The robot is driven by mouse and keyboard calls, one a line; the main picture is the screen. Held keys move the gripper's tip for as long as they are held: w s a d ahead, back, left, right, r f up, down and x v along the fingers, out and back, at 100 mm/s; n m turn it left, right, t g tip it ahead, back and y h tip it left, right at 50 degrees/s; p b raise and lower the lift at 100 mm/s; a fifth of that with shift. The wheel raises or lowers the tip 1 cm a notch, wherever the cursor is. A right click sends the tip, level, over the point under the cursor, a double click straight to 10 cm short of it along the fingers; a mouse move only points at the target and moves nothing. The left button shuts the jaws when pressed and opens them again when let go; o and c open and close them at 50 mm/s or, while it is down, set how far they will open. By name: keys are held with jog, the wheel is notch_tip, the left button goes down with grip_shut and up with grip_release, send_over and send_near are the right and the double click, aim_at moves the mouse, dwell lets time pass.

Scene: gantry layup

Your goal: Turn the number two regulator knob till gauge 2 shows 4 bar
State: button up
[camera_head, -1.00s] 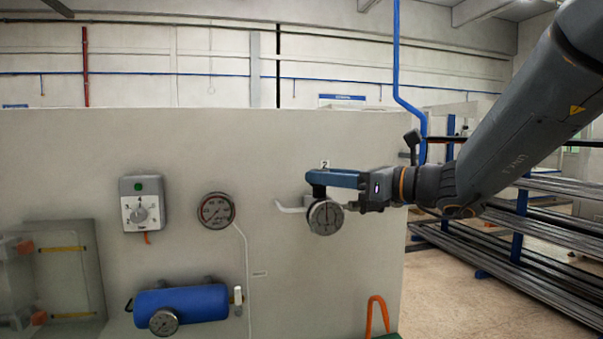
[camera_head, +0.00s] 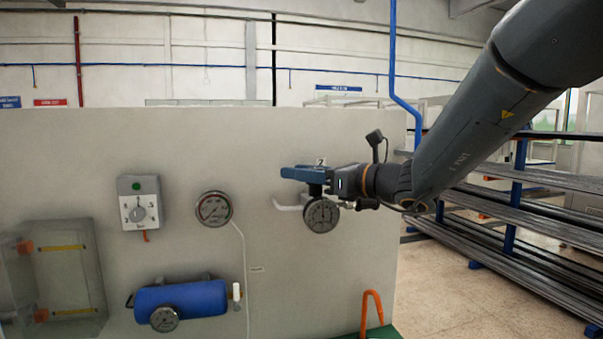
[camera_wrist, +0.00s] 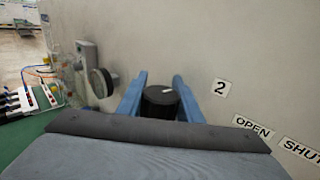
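The number two regulator knob (camera_wrist: 160,97) is black with a white mark on top, beside the "2" label (camera_wrist: 221,88). In the wrist view it sits between the two blue fingers of my gripper (camera_wrist: 159,82). The fingers stand apart, one on each side; I cannot tell whether they touch it. In the head view my gripper (camera_head: 306,173) lies across the top of the knob (camera_head: 315,189), hiding part of it. Gauge 2 (camera_head: 322,215) is a round dial just below the knob. Its reading is too small to tell.
On the panel (camera_head: 200,150) are another gauge (camera_head: 214,209), a switch box (camera_head: 139,203) and a blue cylinder with a gauge (camera_head: 190,300). A white lever (camera_head: 286,206) is left of gauge 2. An orange hook (camera_head: 372,308) is below right. Racks (camera_head: 540,190) stand right.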

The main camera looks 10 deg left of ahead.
jog(key=shift+n+g, duration=0.3)
jog(key=shift+g, duration=0.2)
jog(key=shift+s+a+n+g+y+b, duration=0.1)
jog(key=shift+s+n+g+y, duration=0.2)
jog(key=shift+n+g, duration=0.95)
jog(key=shift+s+d+n+g+y+b, duration=0.15)
jog(key=shift+s+n+g, duration=0.4)
jog(key=shift+g, duration=1.2)
jog(key=shift+s+a+n+g+y+b, duration=0.15)
jog(key=shift+n+g+y, duration=0.1)
jog(key=shift+n+g, duration=1.05)
jog(key=shift+g, duration=0.3)
jog(key=o, duration=0.8)
jog(key=shift+c, duration=0.2)
